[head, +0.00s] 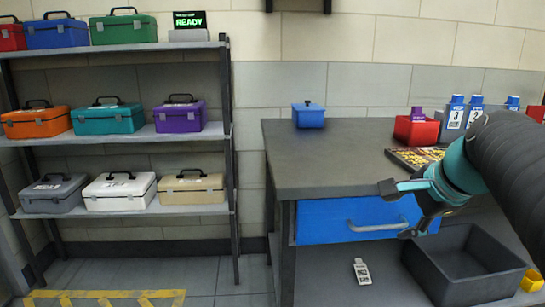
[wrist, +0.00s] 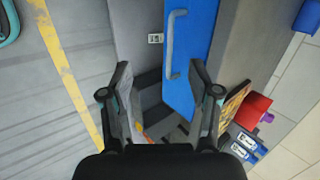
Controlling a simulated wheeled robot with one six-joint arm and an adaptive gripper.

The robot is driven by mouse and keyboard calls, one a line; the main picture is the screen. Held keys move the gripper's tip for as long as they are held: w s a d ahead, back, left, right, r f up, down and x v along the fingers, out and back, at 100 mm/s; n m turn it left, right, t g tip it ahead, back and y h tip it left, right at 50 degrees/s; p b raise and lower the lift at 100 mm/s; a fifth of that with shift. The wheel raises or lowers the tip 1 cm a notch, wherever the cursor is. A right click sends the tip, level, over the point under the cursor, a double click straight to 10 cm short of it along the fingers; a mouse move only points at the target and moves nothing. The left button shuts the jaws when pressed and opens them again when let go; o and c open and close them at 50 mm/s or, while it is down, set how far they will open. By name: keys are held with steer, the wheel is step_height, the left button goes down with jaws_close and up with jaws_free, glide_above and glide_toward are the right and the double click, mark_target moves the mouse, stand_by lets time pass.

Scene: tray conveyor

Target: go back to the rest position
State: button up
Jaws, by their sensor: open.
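My gripper (head: 396,208) is in front of the dark grey workbench (head: 330,163), at the right of the head view. It is empty, with its fingers spread. In the wrist view my gripper (wrist: 158,80) shows its two fingers wide apart, with nothing between them. The blue drawer (head: 335,221) with a grey handle (head: 375,227) is in the bench front, behind the gripper. The drawer also shows in the wrist view (wrist: 190,58). I cannot tell from the head view whether a fingertip touches the handle; the wrist view shows the handle (wrist: 172,45) beyond the fingers.
A grey bin (head: 425,262) and a small white tagged item (head: 361,271) are low under the drawer. A blue lidded box (head: 309,115), a red container (head: 416,129) and several bottles stand on the bench. A shelf (head: 130,134) with several toolboxes stands left. Yellow floor marking (head: 110,294) lies before it.

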steer(key=s+a+f+n+g, duration=0.1)
steer(key=s+a+f+n, duration=0.3)
steer(key=s+f+n, duration=0.3)
steer(key=s+a+f+n+h, duration=0.1)
steer(key=s+a+f+n, duration=0.3)
steer(key=s+f+n, duration=0.2)
steer(key=shift+s+a+f+n+g+h, duration=0.15)
steer(key=shift+s+f+n+g+h, duration=0.2)
steer(key=shift+f+n, duration=1.1)
steer(key=shift+r, duration=0.2)
